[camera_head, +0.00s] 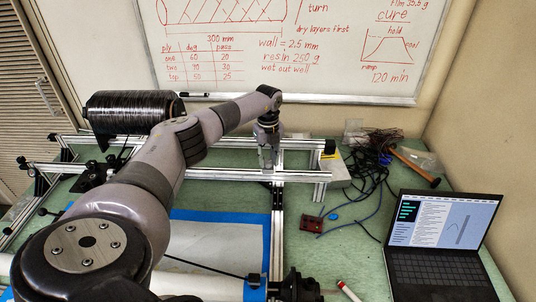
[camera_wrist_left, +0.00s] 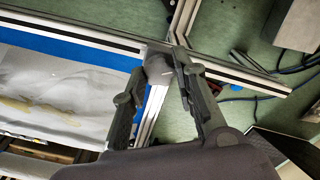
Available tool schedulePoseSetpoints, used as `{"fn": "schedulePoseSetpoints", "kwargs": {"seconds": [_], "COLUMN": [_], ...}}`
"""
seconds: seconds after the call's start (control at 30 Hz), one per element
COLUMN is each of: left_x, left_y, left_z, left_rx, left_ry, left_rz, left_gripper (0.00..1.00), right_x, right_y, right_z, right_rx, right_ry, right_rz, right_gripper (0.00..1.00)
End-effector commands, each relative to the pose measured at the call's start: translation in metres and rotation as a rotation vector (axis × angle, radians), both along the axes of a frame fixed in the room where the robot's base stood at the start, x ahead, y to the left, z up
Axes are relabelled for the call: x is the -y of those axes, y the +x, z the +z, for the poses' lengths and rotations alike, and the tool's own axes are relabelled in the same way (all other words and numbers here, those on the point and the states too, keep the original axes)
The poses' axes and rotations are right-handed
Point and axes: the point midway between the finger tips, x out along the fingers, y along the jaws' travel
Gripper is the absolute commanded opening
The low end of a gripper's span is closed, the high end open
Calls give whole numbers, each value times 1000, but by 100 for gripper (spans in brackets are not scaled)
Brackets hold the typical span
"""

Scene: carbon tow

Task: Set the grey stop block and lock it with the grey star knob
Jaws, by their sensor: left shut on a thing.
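My left gripper (camera_head: 268,163) reaches down to the front aluminium rail (camera_head: 220,174), near its crossing with another rail. In the left wrist view my left gripper (camera_wrist_left: 156,80) is shut on a small grey rounded piece (camera_wrist_left: 157,68) at the rail crossing. The fingers hide much of it, and I cannot tell whether it is the grey star knob or the grey stop block. It looks close to the rail, but contact is unclear. No second grey piece stands out clearly. My right gripper is not in view.
A black wound spool (camera_head: 133,108) is at the back left. A laptop (camera_head: 443,240) is at the right. Tangled cables (camera_head: 372,150) and a hammer (camera_head: 414,166) lie behind it. A dark red block (camera_head: 312,223) lies on the green table. A blue-edged sheet (camera_head: 215,240) lies inside the frame.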

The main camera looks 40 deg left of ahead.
Motion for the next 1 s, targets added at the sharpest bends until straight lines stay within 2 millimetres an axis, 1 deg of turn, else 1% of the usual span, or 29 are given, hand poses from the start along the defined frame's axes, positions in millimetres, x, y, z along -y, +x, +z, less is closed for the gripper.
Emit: {"fn": "schedulePoseSetpoints", "kwargs": {"seconds": [0.03, 0.47, 0.5, 0.8, 1.0], "left_x": [-1, -2, -1, -1, 0], "left_y": [2, 2, 2, 1, 1], "left_z": [3, 3, 3, 1, 1], "left_rx": [8, 8, 8, 4, 2], "left_ry": [2, 2, 2, 1, 0], "left_rz": [7, 16, 16, 14, 14], "left_gripper": [0, 0, 28, 47, 47], "right_x": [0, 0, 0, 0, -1], "right_y": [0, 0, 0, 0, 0], "right_z": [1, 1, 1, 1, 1], "right_rx": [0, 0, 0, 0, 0], "right_ry": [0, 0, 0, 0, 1], "right_rz": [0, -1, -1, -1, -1], "right_gripper": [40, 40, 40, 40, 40]}}
